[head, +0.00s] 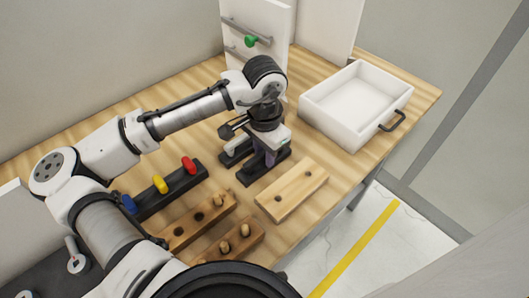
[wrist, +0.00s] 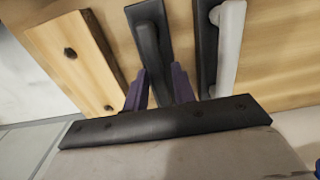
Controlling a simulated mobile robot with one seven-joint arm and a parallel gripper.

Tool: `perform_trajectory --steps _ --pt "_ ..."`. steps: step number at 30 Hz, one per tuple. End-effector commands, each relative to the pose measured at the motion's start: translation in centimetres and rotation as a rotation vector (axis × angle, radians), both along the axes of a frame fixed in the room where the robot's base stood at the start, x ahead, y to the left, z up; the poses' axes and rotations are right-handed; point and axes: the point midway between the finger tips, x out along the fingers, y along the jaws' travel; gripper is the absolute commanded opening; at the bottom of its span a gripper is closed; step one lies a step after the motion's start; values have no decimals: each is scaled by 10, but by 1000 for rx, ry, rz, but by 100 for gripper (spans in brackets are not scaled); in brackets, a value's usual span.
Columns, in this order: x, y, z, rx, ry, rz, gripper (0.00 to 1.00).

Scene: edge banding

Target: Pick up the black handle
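The black handle (wrist: 150,45) is a dark bar on a black base plate, seen in the wrist view at upper centre. My gripper (wrist: 160,80) has two purple fingers, one on either side of the handle's near part. The fingers look open around it, and I cannot make out firm contact. In the head view my gripper (head: 269,157) points down over the black base (head: 250,177), and my wrist hides most of the handle.
A grey handle on a second black base (wrist: 230,40) stands close to the right in the wrist view. A wooden block with holes (head: 291,190) lies beside my gripper. A white open drawer box (head: 335,125) stands behind right. Peg blocks (head: 200,220) lie front left.

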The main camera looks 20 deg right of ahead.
Motion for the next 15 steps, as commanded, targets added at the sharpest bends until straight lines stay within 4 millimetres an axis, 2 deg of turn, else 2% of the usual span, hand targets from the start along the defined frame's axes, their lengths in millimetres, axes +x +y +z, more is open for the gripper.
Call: perform_trajectory --steps 1,6,15 --pt "0 0 0 0 0 0 19" --pt "0 0 0 0 0 0 0" --pt "0 0 1 0 -1 0 0"
